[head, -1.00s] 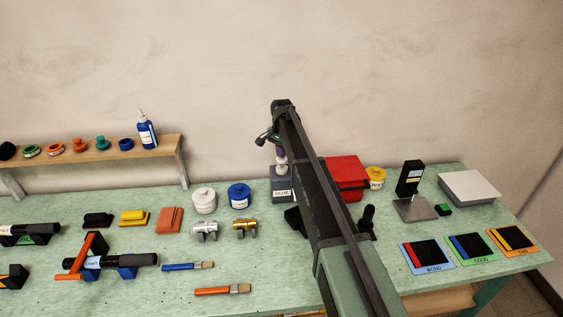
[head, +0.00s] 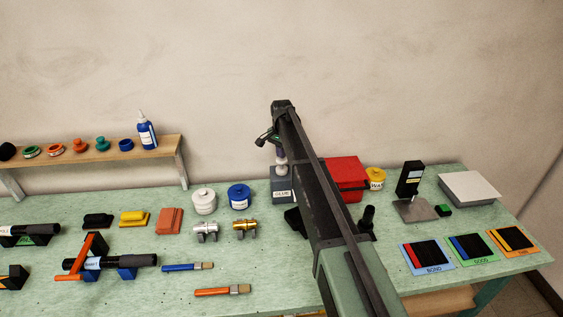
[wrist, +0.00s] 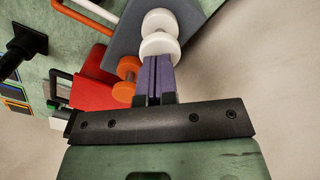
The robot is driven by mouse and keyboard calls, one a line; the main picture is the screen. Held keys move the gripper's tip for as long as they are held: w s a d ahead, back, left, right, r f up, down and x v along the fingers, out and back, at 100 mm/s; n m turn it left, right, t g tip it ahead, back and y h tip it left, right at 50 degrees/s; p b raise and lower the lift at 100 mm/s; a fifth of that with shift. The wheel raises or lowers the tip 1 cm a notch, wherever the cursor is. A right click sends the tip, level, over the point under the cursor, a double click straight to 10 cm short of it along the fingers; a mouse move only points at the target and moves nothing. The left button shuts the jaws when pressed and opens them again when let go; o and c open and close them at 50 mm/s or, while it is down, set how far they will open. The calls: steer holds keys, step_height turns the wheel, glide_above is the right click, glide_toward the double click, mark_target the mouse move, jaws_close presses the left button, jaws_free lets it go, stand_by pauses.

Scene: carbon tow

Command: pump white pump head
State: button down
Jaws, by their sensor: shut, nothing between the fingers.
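The white pump head (head: 282,166) stands on top of the grey GLUE container (head: 282,197), left of my arm in the head view. In the wrist view the white pump head (wrist: 160,22) shows as two white rounded parts beside the grey container (wrist: 122,38). My gripper (wrist: 158,64) has purple fingers, shut together with nothing between them. Their tips are at the near white part and overlap its edge in the wrist view; I cannot tell whether they touch it. In the head view my gripper (head: 268,139) is just above the pump head.
An orange pump head (wrist: 128,68) and a red container (wrist: 92,88) are close beside the fingers in the wrist view. The red container (head: 346,178) is behind my arm in the head view. White (head: 204,201) and blue (head: 239,196) jars stand left of the GLUE container.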

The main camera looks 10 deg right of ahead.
stand_by(0.5)
steer(key=shift+f+b, duration=1.05)
step_height(320, 180, up, 3)
steer(key=p, duration=0.3)
steer(key=shift+f+b, duration=0.7)
steer(key=shift+f, duration=0.05)
